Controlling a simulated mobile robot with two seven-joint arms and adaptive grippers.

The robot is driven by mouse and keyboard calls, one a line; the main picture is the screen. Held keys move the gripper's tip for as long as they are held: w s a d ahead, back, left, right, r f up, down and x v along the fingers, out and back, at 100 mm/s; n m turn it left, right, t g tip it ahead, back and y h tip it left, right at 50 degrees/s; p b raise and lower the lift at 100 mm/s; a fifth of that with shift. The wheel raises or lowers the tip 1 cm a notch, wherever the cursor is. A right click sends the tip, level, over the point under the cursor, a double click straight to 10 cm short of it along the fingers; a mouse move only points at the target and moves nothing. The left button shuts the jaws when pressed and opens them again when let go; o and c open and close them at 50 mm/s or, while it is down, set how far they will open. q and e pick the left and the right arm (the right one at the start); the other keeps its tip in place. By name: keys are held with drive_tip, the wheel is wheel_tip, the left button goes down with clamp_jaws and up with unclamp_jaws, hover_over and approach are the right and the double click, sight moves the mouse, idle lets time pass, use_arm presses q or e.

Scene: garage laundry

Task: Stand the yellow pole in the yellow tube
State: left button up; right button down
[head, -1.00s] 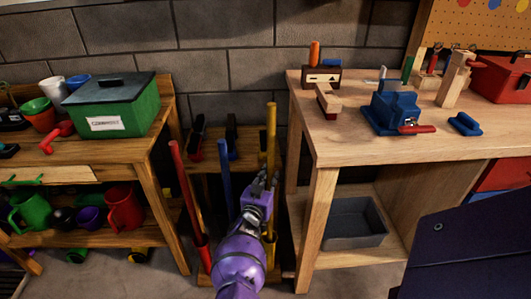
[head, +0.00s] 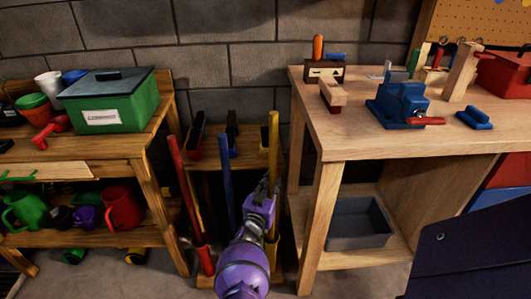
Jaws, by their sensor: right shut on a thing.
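The yellow pole (head: 273,140) stands close to upright in the wooden rack between the two benches. My right gripper (head: 269,187), on the purple arm, is shut on it around its lower half. The yellow tube (head: 272,252) is low in the rack, just right of my arm, directly below the pole. The pole's lower end is partly hidden by my gripper; it lines up with the tube's mouth, but I cannot tell how deep it sits. My left gripper is out of view.
A leaning red pole (head: 186,190) in a red tube (head: 205,260) and a blue pole (head: 227,175) stand to the left. The right workbench (head: 345,143) has its leg close to the yellow pole. A grey bin (head: 357,222) sits on its lower shelf.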

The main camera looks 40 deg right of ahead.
drive_tip(key=shift+f+b, duration=0.35)
drive_tip(key=shift+f, duration=0.15)
drive_tip(key=shift+f+b, duration=1.8)
drive_tip(key=shift+f, duration=0.5)
drive_tip(key=c, duration=1.5)
unclamp_jaws()
drive_tip(key=shift+s+a, duration=0.1)
drive_tip(key=shift+a, duration=0.05)
approach(271, 197)
drive_tip(key=x, duration=0.3)
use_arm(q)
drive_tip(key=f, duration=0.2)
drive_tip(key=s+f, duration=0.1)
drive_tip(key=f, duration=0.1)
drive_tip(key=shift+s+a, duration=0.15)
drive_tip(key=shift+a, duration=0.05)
use_arm(e)
drive_tip(key=shift+a, duration=0.1)
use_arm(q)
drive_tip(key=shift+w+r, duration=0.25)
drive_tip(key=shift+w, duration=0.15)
